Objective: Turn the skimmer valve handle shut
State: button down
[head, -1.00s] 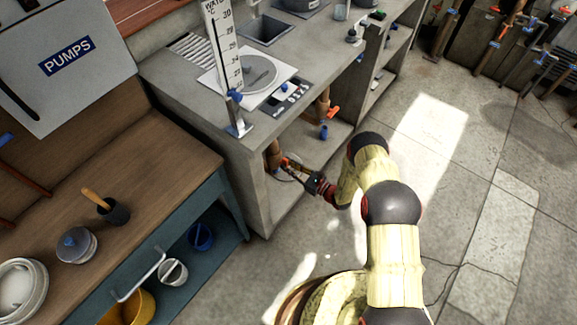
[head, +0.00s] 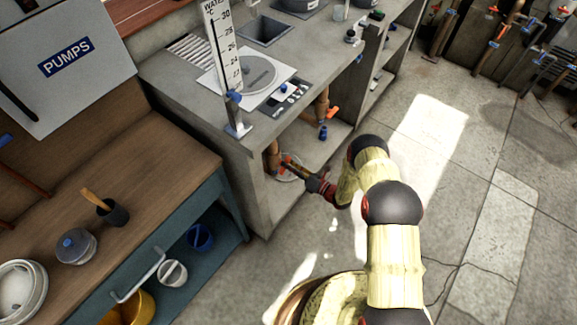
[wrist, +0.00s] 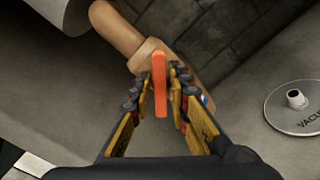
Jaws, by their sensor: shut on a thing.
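The skimmer valve handle, an orange lever (wrist: 160,80), shows in the wrist view between my fingertips. My gripper (wrist: 161,92) is shut on it, with one finger on each side. The lever stands nearly upright in that picture, across a slanting copper pipe (wrist: 122,28) and its valve body. In the head view my gripper (head: 291,165) reaches into the opening under the concrete counter, at the pipe (head: 272,157). The handle is small there and partly hidden by the fingers, so its exact angle is hard to tell.
A round plate marked VACUUM (wrist: 305,112) lies right of the valve. A second orange handle (head: 333,112) and a blue fitting (head: 323,132) sit deeper under the counter (head: 190,105). The counter's end wall stands close left of my gripper. Open floor (head: 430,200) lies right.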

jog(key=shift+w+d+f+m, duration=0.1)
jog(key=shift+f+m, duration=0.1)
jog(key=shift+m, duration=2.1)
jog(key=shift+w+f+m, duration=0.1)
jog(key=shift+f+m, duration=0.05)
jog(key=shift+m, duration=2.15)
jog(key=c, duration=1.8)
grip_release()
jog(key=shift+c, duration=0.2)
jog(key=shift+s, duration=0.1)
jog(key=v, duration=1.2)
